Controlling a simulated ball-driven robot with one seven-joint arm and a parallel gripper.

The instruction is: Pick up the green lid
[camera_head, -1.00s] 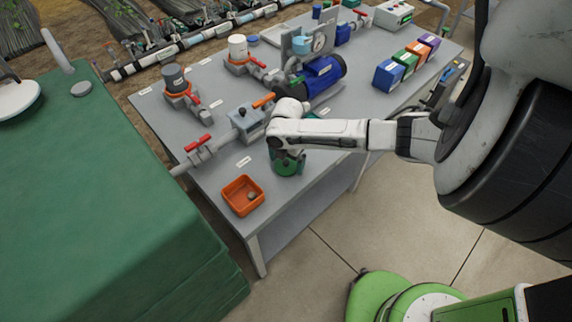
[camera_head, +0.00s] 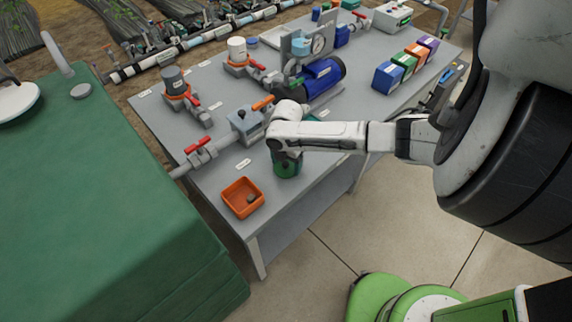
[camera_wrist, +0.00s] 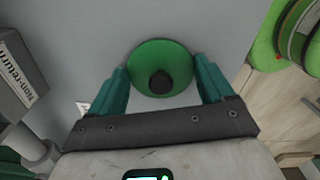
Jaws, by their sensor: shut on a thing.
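The green lid (camera_wrist: 178,56) is a round disc with a black knob at its middle. It shows in the wrist view between the two green fingers of my gripper (camera_wrist: 160,68), over the grey bench top. My gripper is shut on the lid. In the head view my gripper (camera_head: 286,165) is at the near edge of the bench, pointing down. There I cannot separate the lid clearly from the green fingers, nor tell whether it touches the bench.
An orange tray (camera_head: 227,200) with a small grey piece stands left of my gripper. Grey piping with a red-handled valve (camera_head: 200,147) runs behind it. A blue motor (camera_head: 322,75) and several coloured boxes (camera_head: 388,78) stand farther back. A green-covered block (camera_head: 90,190) is at left.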

